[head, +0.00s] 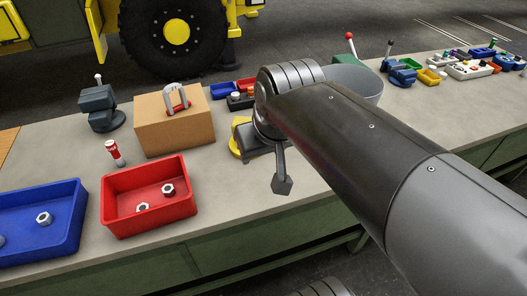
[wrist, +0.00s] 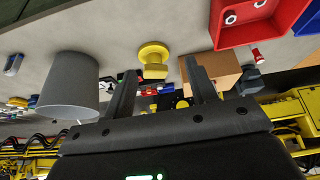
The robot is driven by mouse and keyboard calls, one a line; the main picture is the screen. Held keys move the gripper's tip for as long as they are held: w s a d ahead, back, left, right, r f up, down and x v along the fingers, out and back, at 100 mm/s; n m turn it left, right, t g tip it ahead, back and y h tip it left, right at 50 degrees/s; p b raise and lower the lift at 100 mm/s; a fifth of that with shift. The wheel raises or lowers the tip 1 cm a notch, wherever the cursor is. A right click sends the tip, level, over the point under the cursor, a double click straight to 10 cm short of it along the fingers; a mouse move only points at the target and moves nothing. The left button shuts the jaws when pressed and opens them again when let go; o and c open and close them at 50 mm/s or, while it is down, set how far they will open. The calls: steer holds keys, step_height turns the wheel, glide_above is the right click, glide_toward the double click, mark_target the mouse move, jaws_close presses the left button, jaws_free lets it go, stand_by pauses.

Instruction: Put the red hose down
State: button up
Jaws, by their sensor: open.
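My gripper (wrist: 160,68) is open, its two dark fingers apart with nothing held between them. In the head view my own arm hides most of it, and one finger shows above the bench beside a yellow-based part (head: 238,148). In the wrist view a yellow flanged part (wrist: 154,62) shows beyond the gap between the fingers. I cannot make out a red hose for certain. A small red and white upright piece (head: 115,152) stands on the bench behind the red bin, apart from my gripper; it also shows in the wrist view (wrist: 256,54).
A red bin (head: 150,218) and a blue bin (head: 70,240) hold nuts. A box (head: 170,130) carries a grey shackle (head: 177,97). A grey bucket (head: 372,84) stands behind my arm, with several small bins and parts farther right. The bench's front edge is bare.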

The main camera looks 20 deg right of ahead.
steer(key=shift+m, duration=0.3)
steer(key=s+f, duration=0.1)
steer(key=s, duration=0.1)
steer(key=s+d+f, duration=0.1)
steer(key=f, duration=0.1)
steer(key=shift+s, duration=0.35)
stand_by(0.7)
